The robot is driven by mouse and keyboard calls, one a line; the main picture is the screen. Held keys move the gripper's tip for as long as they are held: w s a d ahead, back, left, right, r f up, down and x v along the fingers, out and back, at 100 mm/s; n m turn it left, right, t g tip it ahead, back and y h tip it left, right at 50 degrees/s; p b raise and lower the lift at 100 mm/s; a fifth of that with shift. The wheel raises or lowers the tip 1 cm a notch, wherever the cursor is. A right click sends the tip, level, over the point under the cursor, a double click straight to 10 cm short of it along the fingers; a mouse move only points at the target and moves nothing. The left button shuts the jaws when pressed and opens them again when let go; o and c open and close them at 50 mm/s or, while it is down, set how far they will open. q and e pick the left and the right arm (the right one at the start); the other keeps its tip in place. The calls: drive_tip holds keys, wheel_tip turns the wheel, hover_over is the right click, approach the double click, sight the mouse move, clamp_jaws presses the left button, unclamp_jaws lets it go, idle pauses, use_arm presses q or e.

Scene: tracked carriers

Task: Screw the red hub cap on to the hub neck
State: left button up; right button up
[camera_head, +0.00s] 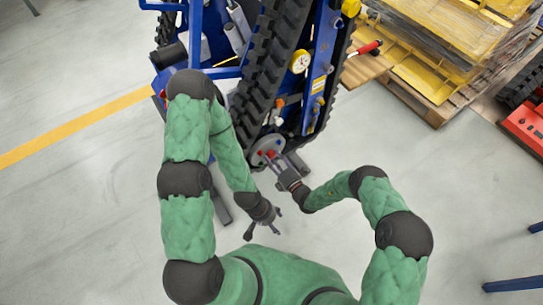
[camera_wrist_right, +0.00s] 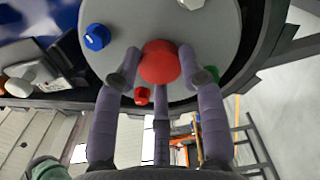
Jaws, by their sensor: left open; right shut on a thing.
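The red hub cap (camera_wrist_right: 160,62) is between the fingers of my right gripper (camera_wrist_right: 158,75) in the right wrist view, in front of the grey hub disc (camera_wrist_right: 215,30). The hub neck is hidden behind the cap; I cannot tell how far the cap sits on it. In the head view my right gripper (camera_head: 276,162) is at the hub disc (camera_head: 258,150) at the low end of the black track. My left gripper (camera_head: 263,226) is open and empty, lower and apart from the hub.
The disc carries a blue knob (camera_wrist_right: 97,37), a smaller red knob (camera_wrist_right: 141,96) and a green one (camera_wrist_right: 211,73). The blue tracked carrier (camera_head: 318,70) fills the top middle. A pallet with yellow crates (camera_head: 430,60) and a red case (camera_head: 525,128) stand right. Floor lies clear at left.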

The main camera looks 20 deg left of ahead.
drive_tip(key=shift+m, duration=1)
drive_tip(key=m, duration=0.8)
drive_tip(key=shift+m, duration=0.9)
drive_tip(key=m, duration=0.9)
drive_tip(key=shift+m+b, duration=0.3)
drive_tip(key=shift+m, duration=0.1)
